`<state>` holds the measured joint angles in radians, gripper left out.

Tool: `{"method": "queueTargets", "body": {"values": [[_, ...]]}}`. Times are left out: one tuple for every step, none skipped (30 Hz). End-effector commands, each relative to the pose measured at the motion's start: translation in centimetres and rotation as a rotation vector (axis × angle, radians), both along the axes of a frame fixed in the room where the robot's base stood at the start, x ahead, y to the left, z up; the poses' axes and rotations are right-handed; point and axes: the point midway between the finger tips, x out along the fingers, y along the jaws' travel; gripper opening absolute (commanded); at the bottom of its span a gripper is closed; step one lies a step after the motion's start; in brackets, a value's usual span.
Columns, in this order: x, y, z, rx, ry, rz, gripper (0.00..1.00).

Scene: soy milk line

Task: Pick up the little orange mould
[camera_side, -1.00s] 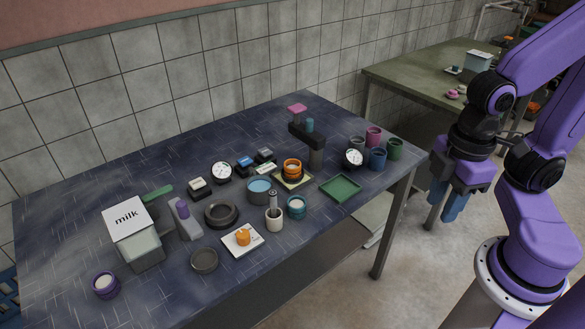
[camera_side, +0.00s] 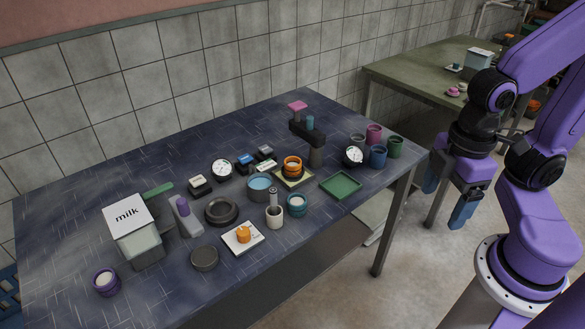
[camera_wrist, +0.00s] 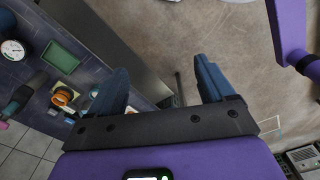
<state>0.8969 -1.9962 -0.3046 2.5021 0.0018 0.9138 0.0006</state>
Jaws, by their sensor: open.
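A little orange mould (camera_side: 243,235) sits on a white card (camera_side: 256,243) near the front edge of the dark blue table. A larger orange round piece (camera_side: 292,163) stands farther back on a yellowish tray; it also shows in the wrist view (camera_wrist: 62,97). In the wrist view a bit of orange and white shows beside my left finger, partly hidden; I cannot tell for sure that it is the little mould. My gripper (camera_side: 446,193) is open and empty, off the table's right end, far from the mould. Its spread fingers show in the wrist view (camera_wrist: 160,66).
A dark round dish (camera_side: 204,258), a white cup (camera_side: 274,217) and a teal cup (camera_side: 297,205) stand near the mould. A milk box (camera_side: 135,232) is at left. A green tray (camera_side: 341,185) and several coloured cups are at right. A green table (camera_side: 420,85) stands behind.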

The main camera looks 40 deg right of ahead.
Motion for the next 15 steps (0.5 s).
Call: {"method": "queueTargets", "body": {"values": [[0.0,0.0,0.0,0.000,0.000,0.000,0.82],[0.0,0.0,0.0,0.000,0.000,0.000,0.82],[0.0,0.0,0.0,0.000,0.000,0.000,0.82],[0.0,0.0,0.0,0.000,0.000,0.000,0.82],[0.0,0.0,0.0,0.000,0.000,0.000,0.82],[0.0,0.1,0.0,0.001,0.000,-0.002,0.82],[0.1,0.2,-0.1,0.005,0.000,-0.005,0.82],[0.2,0.3,-0.2,0.008,0.001,-0.011,0.82],[0.4,0.7,-0.5,0.019,0.001,-0.022,0.82],[0.6,1.1,-0.8,0.030,0.001,-0.035,0.82],[0.9,1.5,-1.1,0.043,0.000,-0.048,0.82],[1.4,2.3,-1.6,0.066,-0.002,-0.072,0.82],[1.8,2.9,-2.1,0.086,-0.005,-0.095,0.82],[2.3,3.6,-2.6,0.107,-0.008,-0.119,0.82],[3.0,4.5,-3.3,0.138,-0.015,-0.157,0.82]]}}
